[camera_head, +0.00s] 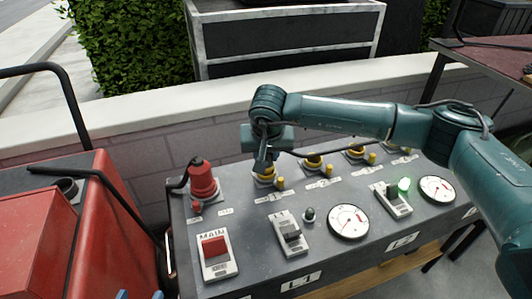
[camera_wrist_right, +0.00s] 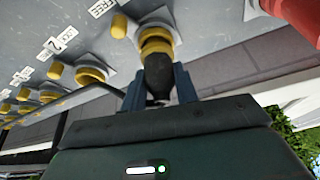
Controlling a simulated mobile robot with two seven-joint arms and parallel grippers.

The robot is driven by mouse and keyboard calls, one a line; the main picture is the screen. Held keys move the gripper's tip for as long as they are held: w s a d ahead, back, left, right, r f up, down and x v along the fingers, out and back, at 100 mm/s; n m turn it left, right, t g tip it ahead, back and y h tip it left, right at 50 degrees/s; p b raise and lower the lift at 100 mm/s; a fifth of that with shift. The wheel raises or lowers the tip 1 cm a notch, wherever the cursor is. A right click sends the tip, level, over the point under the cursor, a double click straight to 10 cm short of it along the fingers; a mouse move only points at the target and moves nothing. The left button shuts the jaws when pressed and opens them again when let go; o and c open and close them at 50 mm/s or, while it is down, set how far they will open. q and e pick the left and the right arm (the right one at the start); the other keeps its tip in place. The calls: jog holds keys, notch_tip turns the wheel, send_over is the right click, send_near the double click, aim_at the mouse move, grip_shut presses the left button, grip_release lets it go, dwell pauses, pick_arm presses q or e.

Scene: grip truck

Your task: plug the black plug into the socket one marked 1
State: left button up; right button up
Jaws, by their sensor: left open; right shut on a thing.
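My right gripper (camera_head: 264,162) reaches in from the right over the panel's first yellow socket (camera_head: 264,178). In the right wrist view its two blue fingers (camera_wrist_right: 160,88) are shut on the black plug (camera_wrist_right: 158,74). The plug's front end meets the yellow ring of the socket (camera_wrist_right: 156,38); how deep it sits is hidden. A label beside this socket is only partly readable; the neighbouring socket (camera_wrist_right: 92,74) has a label that looks like 2. My left gripper (camera_head: 140,295) shows only as two separated blue fingertips at the bottom edge, open and empty.
The grey panel (camera_head: 255,228) carries a red plug (camera_head: 203,180), a red main switch (camera_head: 214,247), a grey switch (camera_head: 290,234), a dark lamp (camera_head: 309,214), a lit green lamp (camera_head: 404,185) and gauges (camera_head: 348,222). A red machine (camera_head: 112,240) stands left. A low wall (camera_head: 130,132) runs behind.

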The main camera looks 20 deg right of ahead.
pick_arm(q)
jog(key=shift+s+f+b, duration=0.15)
jog(key=shift+f+b, duration=0.15)
jog(key=shift+f, duration=0.45)
pick_arm(e)
jog(key=shift+f, duration=0.45)
jog(key=o, duration=1.5)
jog(key=shift+c, duration=0.2)
jog(key=shift+r+p, duration=1.2)
jog(key=shift+r, duration=0.7)
jog(key=shift+r+p, duration=0.35)
jog(key=shift+r, duration=0.25)
pick_arm(q)
notch_tip(320, 180, up, 4)
jog(key=shift+f, duration=0.25)
jog(key=shift+r, duration=0.1)
